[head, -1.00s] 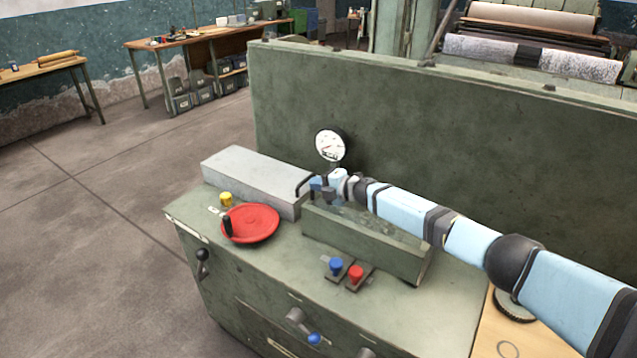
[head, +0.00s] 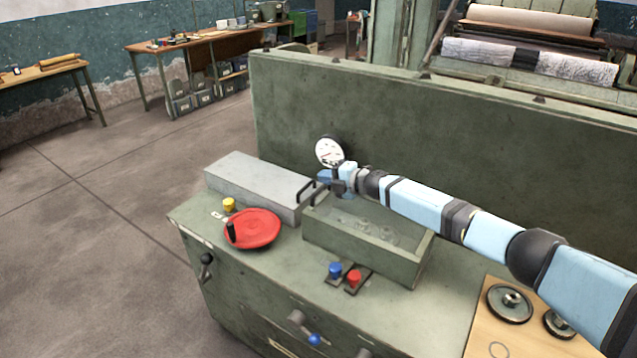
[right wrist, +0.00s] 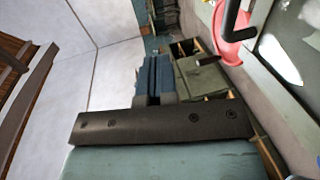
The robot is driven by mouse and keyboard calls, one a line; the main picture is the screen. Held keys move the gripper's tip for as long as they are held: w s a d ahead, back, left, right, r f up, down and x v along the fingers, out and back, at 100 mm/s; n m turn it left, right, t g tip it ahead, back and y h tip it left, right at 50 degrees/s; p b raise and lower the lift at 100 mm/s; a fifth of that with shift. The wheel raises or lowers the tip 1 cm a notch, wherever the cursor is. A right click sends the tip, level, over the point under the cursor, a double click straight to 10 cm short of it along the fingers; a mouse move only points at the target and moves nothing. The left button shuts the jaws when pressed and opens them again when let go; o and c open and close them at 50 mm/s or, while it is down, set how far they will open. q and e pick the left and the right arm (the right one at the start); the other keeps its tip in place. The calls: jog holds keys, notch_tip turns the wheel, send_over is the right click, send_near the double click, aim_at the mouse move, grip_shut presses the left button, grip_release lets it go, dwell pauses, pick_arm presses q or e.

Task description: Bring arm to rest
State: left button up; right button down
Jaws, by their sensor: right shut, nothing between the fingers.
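My right arm reaches in from the right in the head view, over the open green tray (head: 365,257) on the green machine cabinet. Its gripper (head: 326,177) is shut and empty, near the tray's far left end, beside the black handle of the long grey lid (head: 255,188) and below the round white gauge (head: 329,152). I cannot tell whether it touches the handle. In the right wrist view the shut fingers (right wrist: 155,78) show as blue-grey blocks beyond a dark bar. My left gripper is not in view.
A red handwheel (head: 256,229), a yellow knob (head: 229,204), and blue (head: 335,270) and red (head: 354,278) buttons stand on the cabinet. A tall green panel (head: 430,130) rises behind. Dark wheels (head: 509,302) lie on a wooden board at right. Floor at left is clear.

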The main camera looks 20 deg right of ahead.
notch_tip(320, 180, up, 5)
jog(key=s+d, duration=0.2)
jog(key=s+a+f+m+p, duration=0.1)
jog(key=s+a+f+m, duration=0.35)
jog(key=s, duration=0.25)
jog(key=s+a+f+m+t+p, duration=0.1)
jog(key=s+a+f+m, duration=0.2)
jog(key=s+a+f, duration=0.4)
jog(key=s+a+f+m+p, duration=0.1)
jog(key=s+a+f+m, duration=0.25)
jog(key=s, duration=0.45)
jog(key=s+d+f+m+h, duration=0.2)
jog(key=s+m, duration=0.2)
jog(key=s, duration=0.5)
jog(key=s+d+f+m+g+h+p, duration=0.1)
jog(key=s+d+f+m+h, duration=0.1)
jog(key=s, duration=0.7)
jog(key=s+d+f+m+g+h, duration=0.1)
jog(key=s+d+f+m+h, duration=0.1)
jog(key=s+m, duration=0.4)
jog(key=s+d+h, duration=0.1)
jog(key=s, duration=0.3)
jog(key=shift+d+f, duration=0.15)
jog(key=shift+f, duration=0.15)
jog(key=shift+s, duration=0.1)
